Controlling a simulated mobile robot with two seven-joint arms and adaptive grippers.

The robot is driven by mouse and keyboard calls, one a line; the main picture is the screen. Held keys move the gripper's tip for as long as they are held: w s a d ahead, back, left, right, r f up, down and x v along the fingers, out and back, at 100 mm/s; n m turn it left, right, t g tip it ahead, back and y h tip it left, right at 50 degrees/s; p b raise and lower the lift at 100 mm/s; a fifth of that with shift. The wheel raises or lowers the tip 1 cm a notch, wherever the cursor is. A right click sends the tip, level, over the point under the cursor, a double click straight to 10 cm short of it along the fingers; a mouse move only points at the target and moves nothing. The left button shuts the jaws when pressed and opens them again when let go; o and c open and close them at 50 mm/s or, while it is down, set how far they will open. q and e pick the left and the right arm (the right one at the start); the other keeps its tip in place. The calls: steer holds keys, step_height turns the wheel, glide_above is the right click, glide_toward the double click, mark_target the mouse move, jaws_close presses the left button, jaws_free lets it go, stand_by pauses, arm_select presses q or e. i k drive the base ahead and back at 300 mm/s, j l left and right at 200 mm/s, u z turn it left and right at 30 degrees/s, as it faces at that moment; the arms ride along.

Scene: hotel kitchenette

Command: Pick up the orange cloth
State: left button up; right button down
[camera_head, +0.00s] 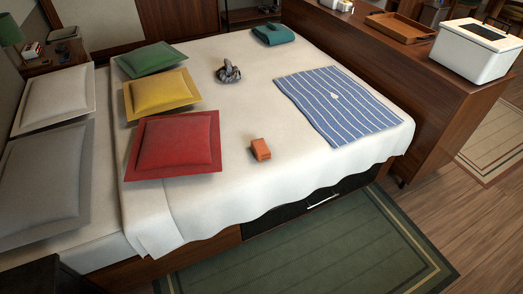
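A small folded orange cloth (261,150) lies on the white bed cover, near the bed's front edge. It sits to the right of the red pillow, apart from it, with bare cover around it. Neither of my grippers shows in the head view.
On the bed (245,190) are a red pillow (175,145), a yellow pillow (162,92), a green pillow (150,59), a grey crumpled item (228,72), a teal folded cloth (273,35) and a blue striped cloth (338,104). A wooden counter (440,85) stands right. Green rug (320,250) in front.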

mark_target(262, 151)
steer(key=u, duration=1.9)
steer(key=z, duration=1.9)
steer(key=i+z, duration=0.3)
steer(key=i, duration=0.6)
